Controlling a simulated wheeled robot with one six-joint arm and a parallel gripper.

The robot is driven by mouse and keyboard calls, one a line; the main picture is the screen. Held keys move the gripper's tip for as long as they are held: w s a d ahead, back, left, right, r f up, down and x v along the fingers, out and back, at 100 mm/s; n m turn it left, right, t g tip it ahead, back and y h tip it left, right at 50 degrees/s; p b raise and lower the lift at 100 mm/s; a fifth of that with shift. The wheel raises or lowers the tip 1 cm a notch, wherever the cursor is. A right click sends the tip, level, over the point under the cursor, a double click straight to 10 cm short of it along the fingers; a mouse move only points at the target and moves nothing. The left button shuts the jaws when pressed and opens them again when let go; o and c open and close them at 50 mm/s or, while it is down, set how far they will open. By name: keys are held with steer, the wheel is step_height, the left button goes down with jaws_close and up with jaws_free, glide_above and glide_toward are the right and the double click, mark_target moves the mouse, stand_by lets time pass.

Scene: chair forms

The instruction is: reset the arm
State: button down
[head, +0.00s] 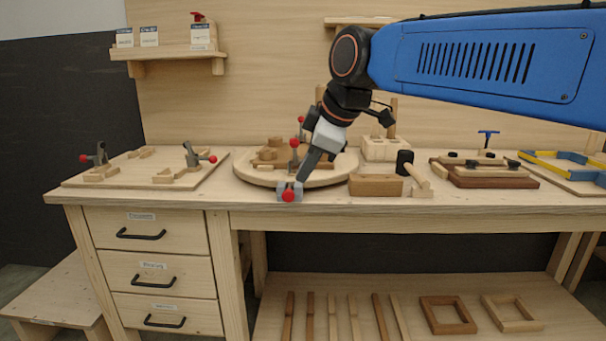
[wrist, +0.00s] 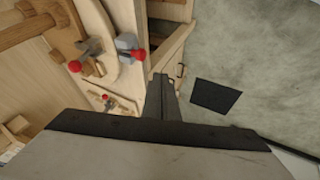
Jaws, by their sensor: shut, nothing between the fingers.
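My gripper (head: 304,178) is at the end of my blue arm, which reaches in from the upper right in the head view. Its dark fingers point down toward the front edge of the workbench (head: 400,205), close to a grey clamp with a red knob (head: 288,195). I cannot tell whether the fingertips touch that clamp. In the wrist view the gripper (wrist: 161,77) is shut and empty. There the grey clamp with its red knob (wrist: 138,55) lies to the upper left of the fingertips, apart from them in the picture.
A round wooden turntable (head: 325,176) with clamps and blocks is behind the gripper. A wooden block (head: 375,185) and a mallet (head: 414,172) lie to its right. A clamp board (head: 150,170) is on the left. Drawers (head: 150,277) and a lower shelf are below.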

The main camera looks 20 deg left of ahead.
steer(key=shift+d, duration=0.1)
steer(key=s+d+f+m+h, duration=0.1)
steer(key=d+f+m, duration=0.2)
steer(key=d, duration=0.6)
steer(key=s+d+f+m+t+h, duration=0.1)
steer(key=s+d+f+m, duration=0.2)
steer(key=d, duration=0.7)
steer(key=d+f+m+h, duration=0.1)
steer(key=d+f+m, duration=0.3)
steer(key=d, duration=0.5)
steer(key=s+d+f+m+h, duration=0.2)
steer(key=s+d+f+m, duration=0.7)
steer(key=s+d+f, duration=0.7)
steer(key=shift+d+f+m+h, duration=0.3)
steer(key=shift+d+f+m, duration=0.1)
steer(key=shift+d+f, duration=0.15)
